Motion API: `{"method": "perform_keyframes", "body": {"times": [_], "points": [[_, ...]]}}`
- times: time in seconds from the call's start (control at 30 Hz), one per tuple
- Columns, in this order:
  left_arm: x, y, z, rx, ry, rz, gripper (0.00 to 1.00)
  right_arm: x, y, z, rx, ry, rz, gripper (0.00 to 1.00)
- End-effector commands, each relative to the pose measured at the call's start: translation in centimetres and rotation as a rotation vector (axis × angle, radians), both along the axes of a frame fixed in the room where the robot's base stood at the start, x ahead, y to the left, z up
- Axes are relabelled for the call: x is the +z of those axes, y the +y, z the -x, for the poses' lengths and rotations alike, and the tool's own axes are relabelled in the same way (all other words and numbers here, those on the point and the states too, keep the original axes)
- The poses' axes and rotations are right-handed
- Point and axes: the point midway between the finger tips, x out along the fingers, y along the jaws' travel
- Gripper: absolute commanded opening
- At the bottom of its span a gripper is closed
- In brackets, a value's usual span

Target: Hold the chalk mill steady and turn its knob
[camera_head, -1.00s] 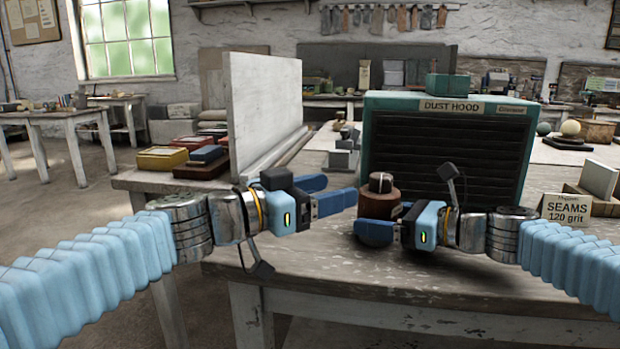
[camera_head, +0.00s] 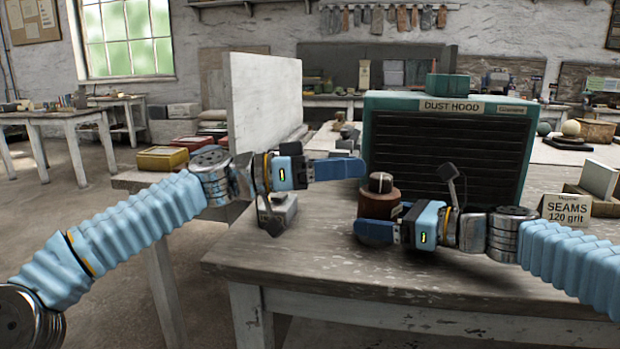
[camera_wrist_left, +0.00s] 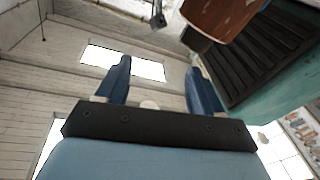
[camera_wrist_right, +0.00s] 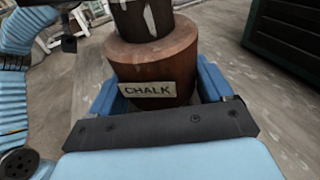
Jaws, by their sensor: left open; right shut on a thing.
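The chalk mill (camera_head: 377,201) is a brown wooden cylinder with a darker knob (camera_head: 381,183) on top. It stands upright on the table in front of the dust hood. My right gripper (camera_head: 376,232) is shut on its lower body. In the right wrist view the mill (camera_wrist_right: 152,60) sits between the blue fingers, its CHALK label facing the camera. My left gripper (camera_head: 350,168) is raised to the left of the knob, apart from it. In the left wrist view its fingers (camera_wrist_left: 157,66) are open and empty, with part of the mill (camera_wrist_left: 222,14) at the top edge.
The green dust hood (camera_head: 450,150) stands close behind the mill. A white upright panel (camera_head: 265,95) is behind my left gripper. The table's front is clear.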

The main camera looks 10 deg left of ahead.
Motion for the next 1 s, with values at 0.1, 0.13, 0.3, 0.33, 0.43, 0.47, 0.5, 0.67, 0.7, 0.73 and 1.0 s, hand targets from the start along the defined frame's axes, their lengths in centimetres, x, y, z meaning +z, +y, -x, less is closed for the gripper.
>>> {"method": "perform_keyframes", "body": {"times": [0.1,0.13,0.3,0.33,0.43,0.47,0.5,0.67,0.7,0.73,1.0], "points": [[-0.6,1.6,-0.4,-0.035,-0.076,-0.031,0.67,0.1,0.0,0.0,0.0,0.0,-0.001,0.49],[-0.8,2.0,-0.6,-0.04,-0.094,-0.039,0.67,0.1,0.0,0.0,0.0,0.0,-0.001,0.49],[-2.1,4.2,-1.7,-0.044,-0.17,-0.085,0.67,0.1,0.0,0.0,0.0,0.0,-0.001,0.49],[-2.3,4.5,-1.9,-0.043,-0.177,-0.093,0.67,0.1,0.0,0.0,0.0,0.0,-0.001,0.49],[-2.8,5.3,-2.4,-0.036,-0.198,-0.108,0.67,0.1,0.0,0.0,0.0,0.0,-0.001,0.49],[-2.9,5.5,-2.5,-0.034,-0.202,-0.113,0.67,0.1,0.0,0.0,0.0,0.0,-0.001,0.49],[-3.0,5.7,-2.6,-0.033,-0.206,-0.115,0.67,0.1,0.0,0.0,0.0,0.0,-0.001,0.49],[-3.2,5.9,-2.8,-0.03,-0.212,-0.122,0.67,0.1,0.0,0.0,0.0,0.0,-0.001,0.49],[-3.2,5.9,-2.8,-0.03,-0.212,-0.123,0.67,0.1,0.0,0.0,0.0,0.0,-0.001,0.49],[-3.2,5.9,-2.8,-0.03,-0.212,-0.123,0.67,0.1,0.0,0.0,0.0,0.0,-0.001,0.49],[-2.6,5.9,-3.9,0.022,-0.204,-0.12,0.66,0.1,0.0,0.0,0.0,0.0,-0.001,0.49]]}}
